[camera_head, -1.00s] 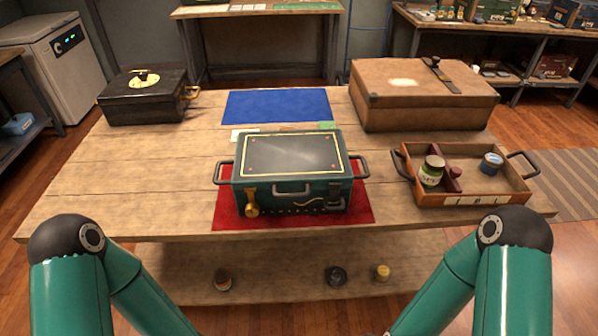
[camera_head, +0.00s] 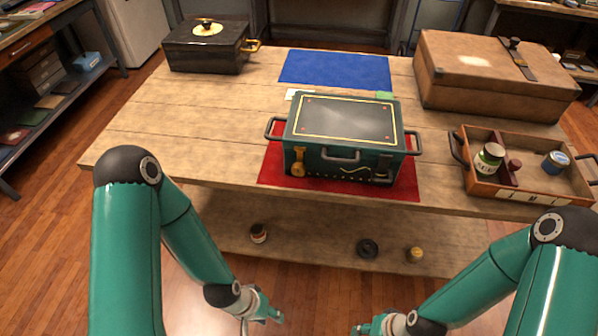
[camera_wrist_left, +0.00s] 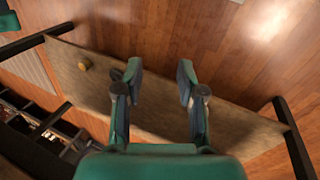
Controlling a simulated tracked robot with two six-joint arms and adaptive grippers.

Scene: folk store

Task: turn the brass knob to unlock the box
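A teal box (camera_head: 343,135) with a dark lid panel sits shut on a red mat (camera_head: 270,176) near the table's front edge. The brass knob (camera_head: 298,163) is on the left of its front face. A front handle and a latch are to the knob's right. My left gripper (camera_head: 268,312) hangs low in front of the table, well apart from the box. In the left wrist view its two fingers (camera_wrist_left: 160,88) are spread and empty. My right gripper (camera_head: 368,328) is low at the bottom edge, partly cut off; its fingers are unclear.
A black box (camera_head: 208,45) stands at the back left and a brown case (camera_head: 490,80) at the back right. A wooden tray (camera_head: 520,190) with jars is at right. A blue mat (camera_head: 335,68) lies behind the teal box. The lower shelf (camera_head: 320,235) holds small jars.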

